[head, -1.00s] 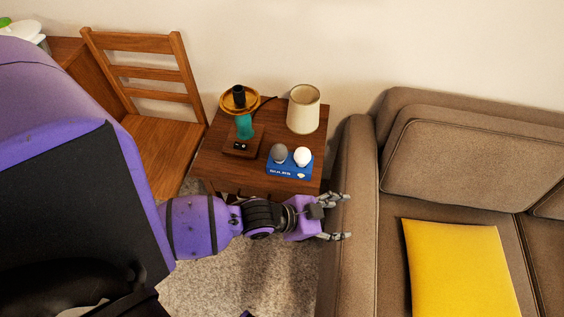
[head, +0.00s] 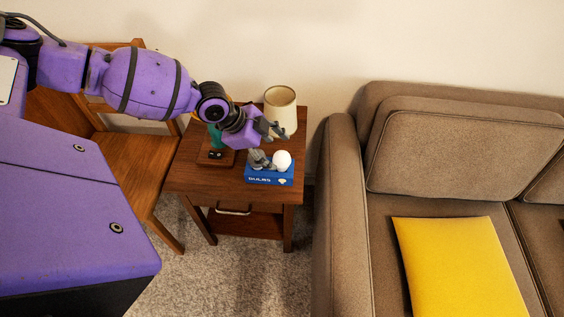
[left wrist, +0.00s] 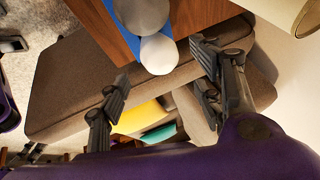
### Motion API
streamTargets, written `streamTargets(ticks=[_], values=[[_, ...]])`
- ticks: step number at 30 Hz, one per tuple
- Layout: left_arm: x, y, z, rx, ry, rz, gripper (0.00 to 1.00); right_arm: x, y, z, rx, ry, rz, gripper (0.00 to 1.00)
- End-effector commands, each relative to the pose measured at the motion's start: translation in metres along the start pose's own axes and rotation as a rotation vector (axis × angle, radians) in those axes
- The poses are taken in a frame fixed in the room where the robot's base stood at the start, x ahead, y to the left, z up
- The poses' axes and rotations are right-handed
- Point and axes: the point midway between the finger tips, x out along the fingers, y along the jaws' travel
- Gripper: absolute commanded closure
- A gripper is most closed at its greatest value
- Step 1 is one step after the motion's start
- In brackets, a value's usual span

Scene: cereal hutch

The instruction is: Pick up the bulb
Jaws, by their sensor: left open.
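The white bulb (head: 282,160) stands in the blue "BULBS" box (head: 270,180) on the wooden side table. In the left wrist view the white bulb (left wrist: 158,54) shows beside a grey bulb (left wrist: 142,13). In the head view the grey bulb is largely covered by a finger. My left gripper (head: 273,147) is open and empty, above the box and close to the bulbs. In the left wrist view the white bulb appears between the spread fingers of the left gripper (left wrist: 161,74); I cannot tell whether they touch it.
A cream lampshade (head: 280,98) stands behind the gripper on the side table (head: 190,180). A dark block with a teal piece (head: 214,157) is left of the box, partly behind my arm. A brown sofa (head: 335,215) stands right, a wooden chair (head: 135,160) left.

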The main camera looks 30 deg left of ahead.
Motion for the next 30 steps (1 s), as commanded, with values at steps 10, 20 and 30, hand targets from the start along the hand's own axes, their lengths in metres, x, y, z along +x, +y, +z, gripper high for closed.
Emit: streamTargets(ticks=[10, 20, 30], values=[[0.048, 0.003, 0.005, 0.0, 0.002, 0.002, 0.4, 0.001, 0.0, 0.011, 0.001, -0.018, 0.001, 1.0], [0.069, 0.002, 0.006, 0.0, 0.001, -0.001, 0.4, 0.002, 0.0, 0.013, 0.001, -0.022, 0.001, 1.0], [0.068, 0.002, 0.006, 0.0, 0.002, -0.001, 0.7, 0.002, 0.0, 0.013, 0.001, -0.021, 0.0, 1.0]])
